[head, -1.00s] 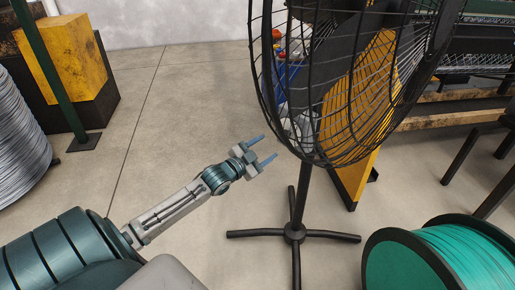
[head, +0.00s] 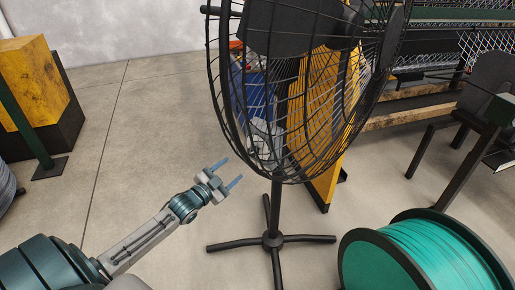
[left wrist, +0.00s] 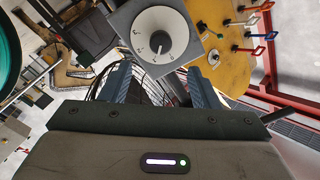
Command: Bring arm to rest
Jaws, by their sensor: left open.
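My left gripper (head: 228,175) is open and empty in the head view, with its two blue-grey fingers apart. It is held up in front of and to the left of the black pedestal fan (head: 290,100), apart from it as far as I can tell. In the left wrist view its fingers (left wrist: 155,85) stand apart at both sides. A grey box with a white dial (left wrist: 158,34) shows beyond the fingers in that view. My right gripper is in neither view.
The fan's cross-shaped foot (head: 272,241) stands on the concrete floor. A green spool (head: 425,255) is at the lower right. A yellow block on a black base (head: 32,80) stands at the left. Dark benches (head: 465,130) are at the right. Floor at centre left is clear.

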